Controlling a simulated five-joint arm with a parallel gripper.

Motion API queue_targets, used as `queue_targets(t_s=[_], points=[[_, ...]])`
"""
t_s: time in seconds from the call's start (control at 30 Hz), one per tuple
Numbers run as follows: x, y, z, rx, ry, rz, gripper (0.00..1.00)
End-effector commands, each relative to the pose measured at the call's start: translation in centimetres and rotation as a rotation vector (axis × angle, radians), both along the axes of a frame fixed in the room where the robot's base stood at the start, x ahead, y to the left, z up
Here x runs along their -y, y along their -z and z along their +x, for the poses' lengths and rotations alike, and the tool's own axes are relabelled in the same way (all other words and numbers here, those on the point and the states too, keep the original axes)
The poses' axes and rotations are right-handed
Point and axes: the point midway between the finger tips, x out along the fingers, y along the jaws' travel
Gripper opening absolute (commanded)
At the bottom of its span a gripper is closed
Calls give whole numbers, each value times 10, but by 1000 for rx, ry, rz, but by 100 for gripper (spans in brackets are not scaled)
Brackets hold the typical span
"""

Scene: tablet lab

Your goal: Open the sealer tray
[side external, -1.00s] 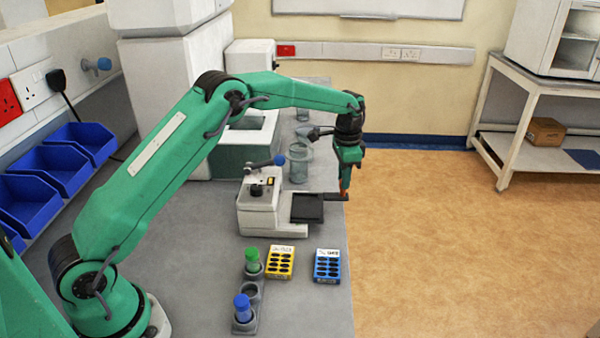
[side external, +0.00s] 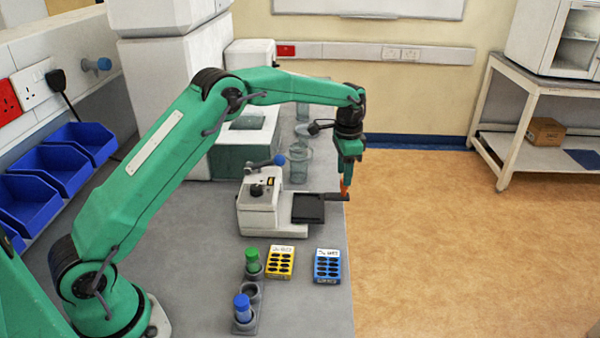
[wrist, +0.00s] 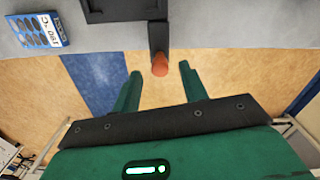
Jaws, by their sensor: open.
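The sealer (side external: 260,212) is a small pale machine with a blue-knobbed lever, standing on the grey bench. Its flat black tray (side external: 308,209) sticks out to the right, towards the bench edge. The dark handle (side external: 332,196) runs right from the tray. In the wrist view, the tray (wrist: 122,10) is at the top, and its handle (wrist: 158,38) ends in an orange tip (wrist: 160,65). My gripper (side external: 345,180) is over the handle's outer end. In the wrist view, my gripper (wrist: 159,70) is open, with the orange tip between its fingertips; I see no firm contact.
A holder with a green-capped tube (side external: 252,260) and a blue-capped tube (side external: 242,308) stands left. A glass beaker (side external: 299,163) is behind. Open floor lies right of the bench.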

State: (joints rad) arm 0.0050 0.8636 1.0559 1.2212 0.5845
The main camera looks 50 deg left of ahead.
Motion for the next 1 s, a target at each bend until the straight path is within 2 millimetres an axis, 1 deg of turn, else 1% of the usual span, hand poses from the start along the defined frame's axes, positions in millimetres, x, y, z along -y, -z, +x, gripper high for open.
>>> queue_targets(t_s=[0.03,0.2,0.4,0.6,1.0], points=[[0,-7,0,3,0,1,43],[0,-30,1,4,0,0,43],[0,-52,1,4,0,0,43],[0,-60,0,1,0,-1,43],[0,-63,-1,4,-3,-1,43]])
